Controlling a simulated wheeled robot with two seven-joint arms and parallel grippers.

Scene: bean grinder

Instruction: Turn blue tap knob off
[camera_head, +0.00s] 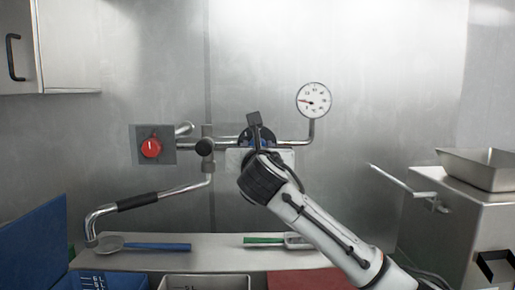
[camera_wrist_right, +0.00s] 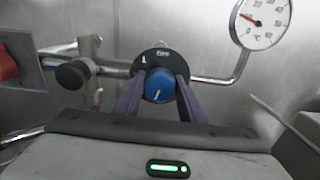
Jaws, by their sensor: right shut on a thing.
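The blue tap knob (camera_wrist_right: 160,86) shows in the right wrist view, in front of a dark round plate marked OFF at its top. A white pointer line on the knob's face slants toward the lower left. My right gripper (camera_wrist_right: 158,92) is shut on the knob, one finger on each side. In the head view the knob (camera_head: 262,141) is mostly hidden behind my right gripper (camera_head: 257,132), whose arm comes in from the lower right. My left gripper is not in view.
A red knob (camera_head: 151,148) sits on a grey plate to the left. A pipe with a black-gripped spout (camera_head: 138,201) and a round gauge (camera_head: 313,100) flank the blue knob. Blue and green-handled tools lie on the shelf (camera_head: 215,256) below. A metal box with a tray (camera_head: 478,171) stands right.

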